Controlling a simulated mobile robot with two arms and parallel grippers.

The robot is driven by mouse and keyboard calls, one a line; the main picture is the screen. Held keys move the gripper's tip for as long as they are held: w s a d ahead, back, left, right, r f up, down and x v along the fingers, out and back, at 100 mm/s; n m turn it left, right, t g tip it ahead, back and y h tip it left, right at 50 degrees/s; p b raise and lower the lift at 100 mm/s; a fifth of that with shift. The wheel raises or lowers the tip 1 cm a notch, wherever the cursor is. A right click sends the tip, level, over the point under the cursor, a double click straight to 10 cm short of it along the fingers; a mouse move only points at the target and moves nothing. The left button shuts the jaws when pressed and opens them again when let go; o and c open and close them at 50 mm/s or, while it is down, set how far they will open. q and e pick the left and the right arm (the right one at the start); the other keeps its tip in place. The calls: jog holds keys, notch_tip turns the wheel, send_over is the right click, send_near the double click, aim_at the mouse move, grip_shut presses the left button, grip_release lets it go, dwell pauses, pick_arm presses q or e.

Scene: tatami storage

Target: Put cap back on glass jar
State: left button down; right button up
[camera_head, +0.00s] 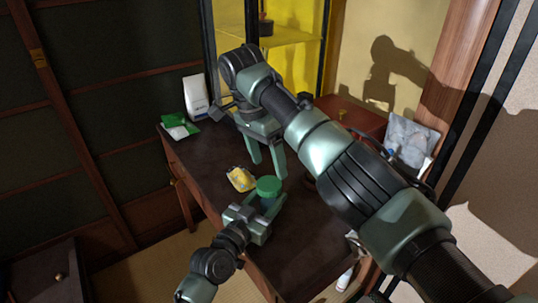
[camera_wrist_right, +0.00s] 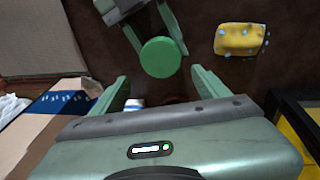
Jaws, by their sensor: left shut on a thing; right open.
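A round green cap (camera_head: 268,186) sits at the top of the glass jar (camera_head: 267,203), which is mostly hidden by the cap and my left gripper. I cannot tell whether the cap is fully seated. My left gripper (camera_head: 262,212) is shut on the jar from the near side, above the dark table. The cap also shows from above in the right wrist view (camera_wrist_right: 160,57), between the left gripper's fingers. My right gripper (camera_head: 268,170) is open and empty, beyond and above the cap, fingers pointing down. In its wrist view the cap lies just ahead of the open fingers (camera_wrist_right: 160,77).
A yellow dotted packet (camera_head: 240,179) lies on the dark table (camera_head: 205,165) left of the cap. A clear plastic bag (camera_head: 410,138) is at the right by a reddish box (camera_head: 352,117).

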aim_at(269, 183)
jog(key=n, duration=0.7)
jog(key=shift+w+r+n, duration=0.15)
jog(key=shift+r+n, duration=0.15)
jog(key=shift+n, duration=0.1)
jog(key=n, duration=0.5)
jog(key=n+y, duration=0.1)
jog(key=n, duration=0.1)
jog(key=shift+r, duration=0.25)
jog(key=n, duration=0.8)
jog(key=shift+d+r, duration=0.1)
jog(key=shift+r, duration=0.1)
jog(key=n, duration=0.7)
jog(key=shift+r+y, duration=0.15)
jog(key=shift+y, duration=0.25)
jog(key=n, duration=0.7)
jog(key=shift+s+r+n, duration=0.15)
jog(key=shift+s+n, duration=0.1)
jog(key=shift+n, duration=0.05)
jog(key=n, duration=0.6)
jog(key=shift+s+d+n+y, duration=0.1)
jog(key=shift+s+n+y, duration=0.2)
jog(key=shift+n, duration=0.1)
jog(key=shift+f, duration=4)
